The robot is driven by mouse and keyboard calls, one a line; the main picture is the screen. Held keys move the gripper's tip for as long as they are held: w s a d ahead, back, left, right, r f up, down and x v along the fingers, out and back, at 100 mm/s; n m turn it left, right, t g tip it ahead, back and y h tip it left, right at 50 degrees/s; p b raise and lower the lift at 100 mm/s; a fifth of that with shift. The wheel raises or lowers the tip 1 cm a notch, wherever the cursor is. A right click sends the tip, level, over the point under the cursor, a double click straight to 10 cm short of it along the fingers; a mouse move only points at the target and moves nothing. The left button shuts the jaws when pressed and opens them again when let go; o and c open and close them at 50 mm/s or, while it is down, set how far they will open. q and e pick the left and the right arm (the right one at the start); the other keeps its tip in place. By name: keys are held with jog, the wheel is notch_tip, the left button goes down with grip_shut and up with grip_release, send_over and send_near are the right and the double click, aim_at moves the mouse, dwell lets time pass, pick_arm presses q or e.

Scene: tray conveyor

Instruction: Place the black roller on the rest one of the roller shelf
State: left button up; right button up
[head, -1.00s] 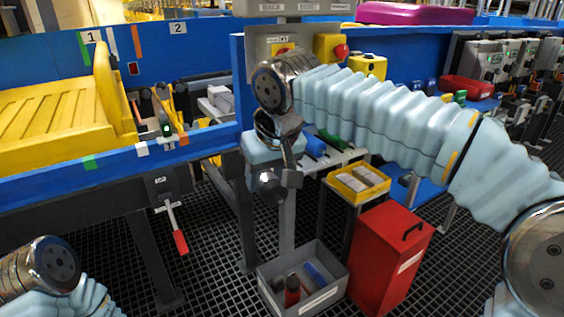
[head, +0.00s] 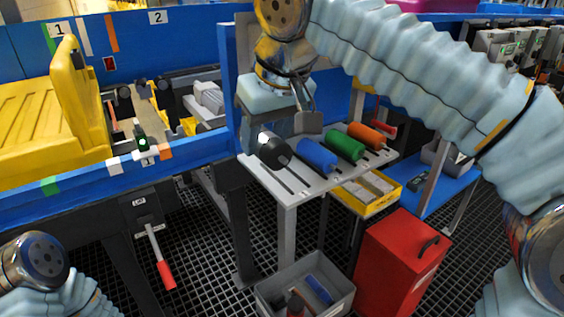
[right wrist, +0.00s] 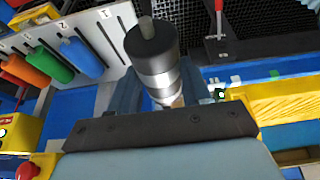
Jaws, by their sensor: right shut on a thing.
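My right gripper (head: 290,128) points down over the left end of the grey roller shelf (head: 288,208) and is shut on the black roller (head: 274,152). The right wrist view shows the black roller (right wrist: 150,42) between the fingers, with a pin at its dark end and a shiny grey band. In the head view it covers part of the leftmost rest, whose bare slots show in front of it. I cannot tell whether it touches the shelf. A blue roller (head: 317,158), a green roller (head: 345,147) and an orange roller (head: 366,136) lie on the other rests. My left gripper is out of view.
The blue conveyor frame (head: 100,168) with a yellow tray (head: 30,115) stands to the left. Below the shelf are a yellow bin (head: 375,207), a grey crate (head: 340,297) and a red box (head: 400,262). A red-handled lever (head: 165,273) hangs under the conveyor.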

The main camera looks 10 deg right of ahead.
jog(key=w+d+f, duration=0.1)
jog(key=w+f, duration=0.1)
jog(key=w+d+f, duration=0.2)
jog(key=w, duration=0.1)
jog(key=w+d+f, duration=0.2)
jog(key=w, duration=0.1)
jog(key=shift+w+f+b, duration=0.25)
jog(key=shift+f+b, duration=0.1)
jog(key=shift+f, duration=0.05)
jog(key=f, duration=0.1)
jog(key=w+f, duration=0.1)
jog(key=f, duration=0.1)
jog(key=f+b, duration=0.1)
jog(key=shift+w+d+f, duration=0.25)
jog(key=shift+w+d, duration=0.05)
jog(key=shift+d, duration=0.1)
jog(key=shift+f, duration=0.3)
jog(key=shift+f, duration=0.1)
jog(key=o, duration=1.3)
jog(key=p+v, duration=0.2)
jog(key=v, duration=1)
